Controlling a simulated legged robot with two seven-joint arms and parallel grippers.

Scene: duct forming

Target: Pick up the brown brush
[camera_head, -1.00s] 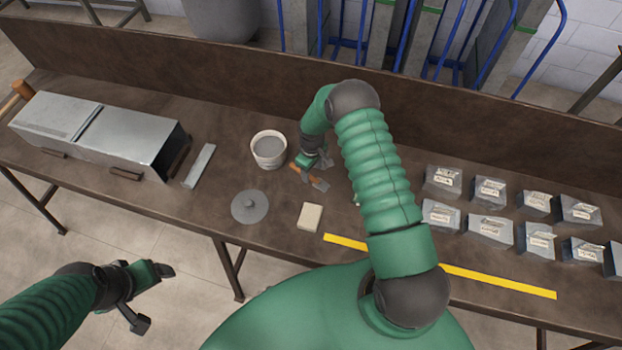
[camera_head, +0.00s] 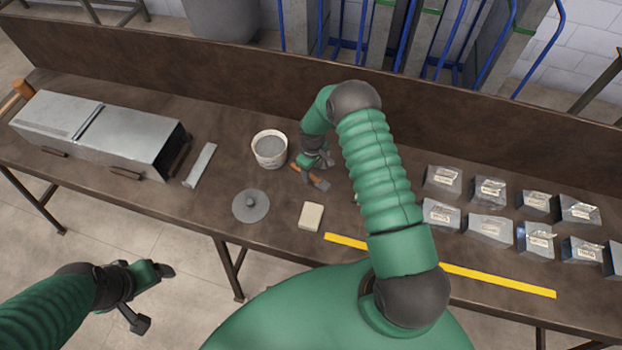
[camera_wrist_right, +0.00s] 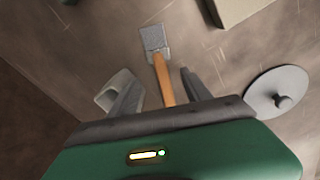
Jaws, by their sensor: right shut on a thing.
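The brush (camera_head: 311,177) has a brown handle and a flat grey head, and it is at the middle of the table, right of the white bucket. In the right wrist view the brush (camera_wrist_right: 163,77) extends out from between the fingers, head pointing away. My right gripper (camera_head: 307,168) is at the handle; in the wrist view the right gripper (camera_wrist_right: 160,92) has one finger on each side of it and is shut on it. Whether the brush still touches the table is hard to tell. My left gripper (camera_head: 150,295) is open and empty, off the table's front edge at lower left.
A white bucket (camera_head: 269,149) stands just left of the brush. A round grey lid (camera_head: 250,206) and a beige block (camera_head: 311,216) lie nearer the front. A metal duct (camera_head: 95,130) is at left, several grey labelled pieces (camera_head: 489,190) at right. A yellow strip (camera_head: 497,281) runs along the front.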

